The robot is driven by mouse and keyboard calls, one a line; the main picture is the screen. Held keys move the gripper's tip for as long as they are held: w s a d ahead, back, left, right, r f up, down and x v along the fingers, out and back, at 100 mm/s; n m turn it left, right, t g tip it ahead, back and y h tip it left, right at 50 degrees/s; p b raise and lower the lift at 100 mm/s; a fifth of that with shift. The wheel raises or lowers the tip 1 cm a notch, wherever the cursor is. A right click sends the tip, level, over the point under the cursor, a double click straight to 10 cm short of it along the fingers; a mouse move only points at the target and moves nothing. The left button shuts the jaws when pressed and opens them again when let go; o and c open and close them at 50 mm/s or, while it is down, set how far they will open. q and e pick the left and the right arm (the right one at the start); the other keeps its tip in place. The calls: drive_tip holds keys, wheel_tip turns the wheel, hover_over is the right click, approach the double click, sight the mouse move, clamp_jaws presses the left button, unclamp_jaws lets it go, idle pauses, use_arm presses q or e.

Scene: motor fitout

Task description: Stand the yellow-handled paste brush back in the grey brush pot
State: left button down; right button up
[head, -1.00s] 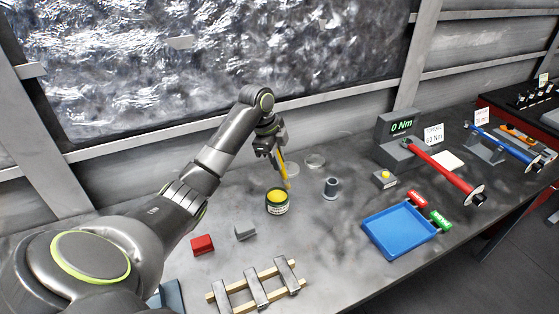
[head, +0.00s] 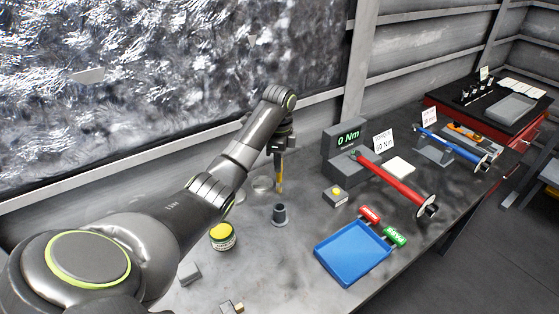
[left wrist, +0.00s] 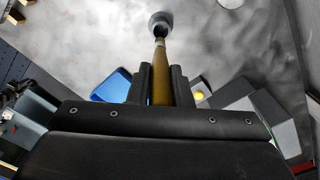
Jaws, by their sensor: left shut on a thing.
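The yellow-handled paste brush (head: 280,179) hangs upright, tip down, from my left gripper (head: 280,154), whose fingers are shut on it. The brush also shows in the left wrist view (left wrist: 161,78) between the two fingers (left wrist: 160,86). The grey brush pot (head: 280,215) stands upright on the bench, nearer than the brush in the head view. In the left wrist view the pot (left wrist: 160,18) lies just beyond the brush's end, which overlaps its rim in the picture. In the head view the brush is apart from the pot. My right gripper is not in view.
A paste tin with a yellow top (head: 222,233) stands left of the pot. To the right are a yellow-button box (head: 335,196), a blue tray (head: 352,254), a torque display (head: 345,140) and a red torque wrench (head: 395,184). A grey block (head: 189,274) lies at front left.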

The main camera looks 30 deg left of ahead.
sight(280, 181)
use_arm(q)
drive_tip(key=shift+w+f, duration=0.2)
drive_tip(key=shift+f, duration=0.6)
drive_tip(key=shift+f+b, duration=0.95)
drive_tip(key=shift+f, duration=1.2)
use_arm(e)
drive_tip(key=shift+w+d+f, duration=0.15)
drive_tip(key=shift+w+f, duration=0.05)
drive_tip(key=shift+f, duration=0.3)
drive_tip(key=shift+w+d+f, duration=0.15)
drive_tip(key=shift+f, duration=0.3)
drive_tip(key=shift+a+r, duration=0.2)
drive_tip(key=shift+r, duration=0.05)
use_arm(q)
drive_tip(key=shift+p, duration=0.4)
drive_tip(key=shift+s, duration=0.1)
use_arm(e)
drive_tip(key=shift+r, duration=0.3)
use_arm(q)
drive_tip(key=shift+p, duration=0.3)
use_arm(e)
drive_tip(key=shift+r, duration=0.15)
use_arm(q)
drive_tip(key=shift+p, duration=0.3)
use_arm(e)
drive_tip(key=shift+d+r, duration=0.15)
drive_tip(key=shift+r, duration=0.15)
